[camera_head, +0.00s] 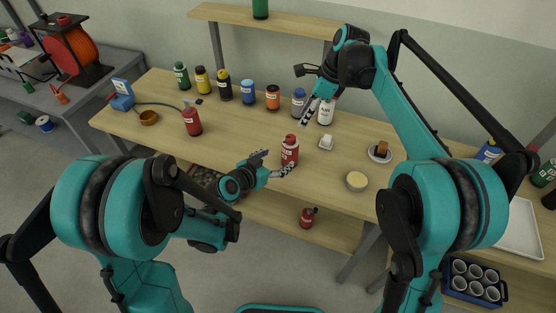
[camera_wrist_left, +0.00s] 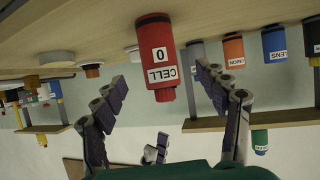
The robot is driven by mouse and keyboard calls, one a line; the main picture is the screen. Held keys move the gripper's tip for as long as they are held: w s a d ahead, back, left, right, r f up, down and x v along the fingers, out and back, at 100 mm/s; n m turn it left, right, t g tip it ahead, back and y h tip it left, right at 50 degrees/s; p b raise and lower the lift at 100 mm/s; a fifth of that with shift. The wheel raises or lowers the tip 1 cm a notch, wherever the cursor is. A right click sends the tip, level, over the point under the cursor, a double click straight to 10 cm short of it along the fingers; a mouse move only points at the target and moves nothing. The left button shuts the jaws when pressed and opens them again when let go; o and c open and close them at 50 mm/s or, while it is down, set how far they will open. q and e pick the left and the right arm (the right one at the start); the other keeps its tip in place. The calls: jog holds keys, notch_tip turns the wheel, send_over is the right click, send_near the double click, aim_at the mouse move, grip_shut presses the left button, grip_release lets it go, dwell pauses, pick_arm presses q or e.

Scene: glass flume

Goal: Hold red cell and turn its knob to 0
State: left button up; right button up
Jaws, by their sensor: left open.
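The red cell (camera_head: 290,154) stands upright near the middle of the wooden bench, with a narrower red knob on top. In the left wrist view, which is upside down, the red cell (camera_wrist_left: 155,50) carries white labels reading "CELL" and "0", and its knob (camera_wrist_left: 165,95) points down the picture. My left gripper (camera_head: 272,165) is open beside the cell; in its wrist view the cell appears between the spread fingers (camera_wrist_left: 162,85), with gaps on both sides. My right gripper (camera_head: 303,92) is open and empty, above the bench behind the cell.
Another red bottle (camera_head: 192,121) stands to the left. A row of coloured bottles (camera_head: 248,92) lines the back, with a white bottle (camera_head: 326,111) near the right gripper.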

pick_arm(q)
jog(key=shift+w+d+f+h, duration=0.3)
jog(key=shift+w+d+f, duration=0.15)
jog(key=shift+f, duration=0.2)
jog(key=x, duration=0.7)
jog(key=shift+w, duration=0.45)
jog(key=c, duration=1.4)
jog(key=shift+o, duration=0.2)
pick_arm(e)
jog(key=shift+o, duration=0.9)
pick_arm(q)
jog(key=shift+t, duration=0.3)
pick_arm(e)
jog(key=n+h, duration=0.4)
send_over(291, 137)
notch_tip(291, 137, down, 2)
jog(key=shift+a+f+g, duration=0.1)
jog(key=shift+f+g, duration=0.05)
jog(key=shift+g, duration=0.15)
jog(key=shift+f, duration=3.45)
